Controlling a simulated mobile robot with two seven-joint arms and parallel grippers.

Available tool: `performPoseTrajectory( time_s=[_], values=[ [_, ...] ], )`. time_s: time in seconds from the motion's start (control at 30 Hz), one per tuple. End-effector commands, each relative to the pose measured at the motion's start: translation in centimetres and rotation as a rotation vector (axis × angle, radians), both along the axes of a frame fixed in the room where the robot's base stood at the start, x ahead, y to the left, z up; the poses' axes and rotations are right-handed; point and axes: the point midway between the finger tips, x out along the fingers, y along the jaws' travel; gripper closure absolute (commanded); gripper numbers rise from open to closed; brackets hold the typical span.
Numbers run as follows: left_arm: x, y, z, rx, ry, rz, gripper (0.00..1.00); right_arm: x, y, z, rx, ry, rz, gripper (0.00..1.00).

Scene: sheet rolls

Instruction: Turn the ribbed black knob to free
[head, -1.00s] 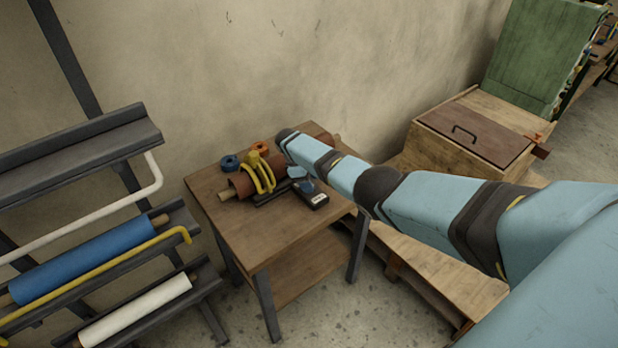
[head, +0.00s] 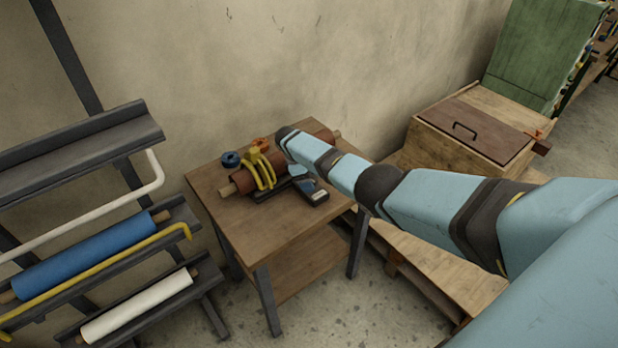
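The ribbed black knob cannot be made out; it is too small or hidden by my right arm. On the small wooden table (head: 290,232) lies a brown roll (head: 243,184) on a wooden core, with a yellow clamp-like piece (head: 262,170) curved over it. A dark hand-sized device (head: 318,197) with a pale patch lies just in front of the roll. My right arm reaches in from the right to above the roll. My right gripper (head: 298,174) seems to be beside the roll near the dark device; its fingers are too small and covered to read. My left gripper is out of view.
A blue ring (head: 230,159) and an orange piece (head: 260,144) lie behind the roll. A rack with a blue roll (head: 85,256) and a white roll (head: 137,306) stands at left. A wooden box with a brown lid (head: 475,132) is at right. The table's front is clear.

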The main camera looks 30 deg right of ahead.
Motion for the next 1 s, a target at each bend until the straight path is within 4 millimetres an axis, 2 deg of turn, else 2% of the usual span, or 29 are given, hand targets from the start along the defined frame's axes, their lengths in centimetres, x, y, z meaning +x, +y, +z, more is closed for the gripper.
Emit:
performPoseTrajectory(
  time_s=[0.17, 0.27, 0.7, 0.83, 1.0],
  values=[
    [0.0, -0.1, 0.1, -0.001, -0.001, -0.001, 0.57, 0.1, 0.0, 0.2, -0.001, -0.001, -0.001, 0.27],
    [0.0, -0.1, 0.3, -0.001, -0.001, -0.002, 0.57, 0.3, 0.2, 1.0, -0.001, -0.001, -0.001, 0.27],
    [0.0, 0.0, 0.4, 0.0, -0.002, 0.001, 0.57, 2.6, 3.0, 9.5, 0.0, -0.003, 0.001, 0.27],
    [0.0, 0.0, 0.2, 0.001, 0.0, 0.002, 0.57, 3.1, 3.6, 11.4, 0.0, -0.001, 0.0, 0.27],
    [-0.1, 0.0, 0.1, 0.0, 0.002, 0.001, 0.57, 3.4, 4.1, 12.6, 0.0, 0.0, 0.0, 0.27]
  ],
)
